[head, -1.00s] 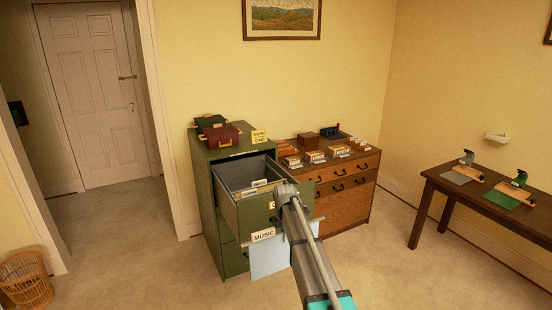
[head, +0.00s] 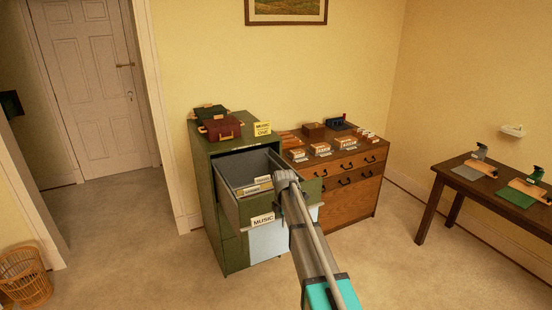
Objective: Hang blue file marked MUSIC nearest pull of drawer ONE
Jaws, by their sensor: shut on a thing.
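The blue file (head: 268,240) hangs from my gripper, upright, in front of the open top drawer of the green cabinet. Its white tab (head: 262,219) reads MUSIC. My gripper (head: 280,205) is shut on the file; its fingertips are mostly hidden behind my arm. A yellow card (head: 262,129) on the cabinet top reads MUSIC and ONE. The drawer's pull is hidden by my arm and the file.
Red (head: 221,128) and green (head: 209,112) cases stand on the cabinet top (head: 230,143). A wooden chest (head: 345,195) with card boxes stands close to its right. A dark table (head: 447,185) is at right, a wicker basket (head: 25,277) at lower left.

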